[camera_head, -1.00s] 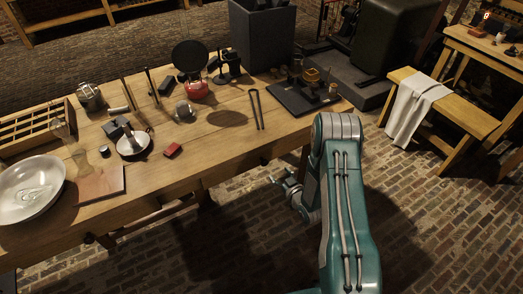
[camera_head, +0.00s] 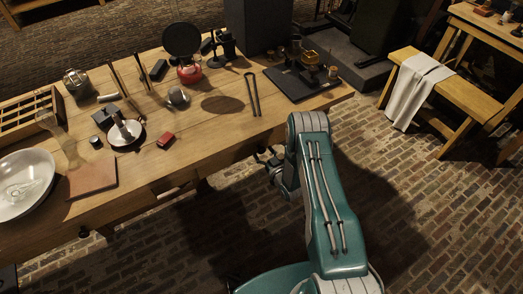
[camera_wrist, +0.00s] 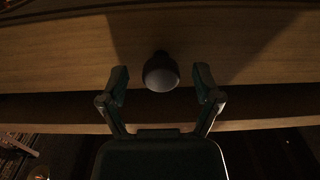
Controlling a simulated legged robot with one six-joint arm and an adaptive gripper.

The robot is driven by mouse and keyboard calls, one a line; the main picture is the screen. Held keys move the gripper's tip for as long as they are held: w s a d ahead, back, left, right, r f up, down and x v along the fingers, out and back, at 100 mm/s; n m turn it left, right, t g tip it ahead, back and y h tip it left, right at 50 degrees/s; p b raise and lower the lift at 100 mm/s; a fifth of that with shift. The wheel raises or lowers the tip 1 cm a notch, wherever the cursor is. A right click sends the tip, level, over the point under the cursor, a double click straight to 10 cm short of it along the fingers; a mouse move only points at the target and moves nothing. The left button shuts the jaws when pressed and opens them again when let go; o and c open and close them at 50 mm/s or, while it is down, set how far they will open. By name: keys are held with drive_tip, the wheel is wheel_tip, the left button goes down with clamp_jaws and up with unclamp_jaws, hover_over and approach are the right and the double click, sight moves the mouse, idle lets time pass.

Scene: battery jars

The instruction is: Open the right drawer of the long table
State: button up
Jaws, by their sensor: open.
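The long wooden table (camera_head: 215,130) runs across the left and middle of the head view. A drawer front (camera_head: 175,181) shows under its front edge, and a dark knob (camera_head: 84,232) sits further left. My gripper (camera_head: 264,158) is beside the table's front edge, toward its right part. In the wrist view, a dark round knob (camera_wrist: 161,73) stands out from a wooden front (camera_wrist: 60,55). My open gripper (camera_wrist: 160,80) has one finger on each side of this knob, with gaps between. I cannot tell whether this drawer is pulled out at all.
Tabletop items include a red stove (camera_head: 189,73), metal tongs (camera_head: 253,94), a dark tray (camera_head: 285,82) and a white plate (camera_head: 24,184). A bench with a cloth (camera_head: 416,90) stands at the right. The brick floor (camera_head: 440,210) in front is clear.

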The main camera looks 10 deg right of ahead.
drive_tip(key=shift+w+a, duration=0.25)
drive_tip(key=shift+w, duration=0.4)
clamp_jaws()
drive_tip(key=shift+s, duration=0.1)
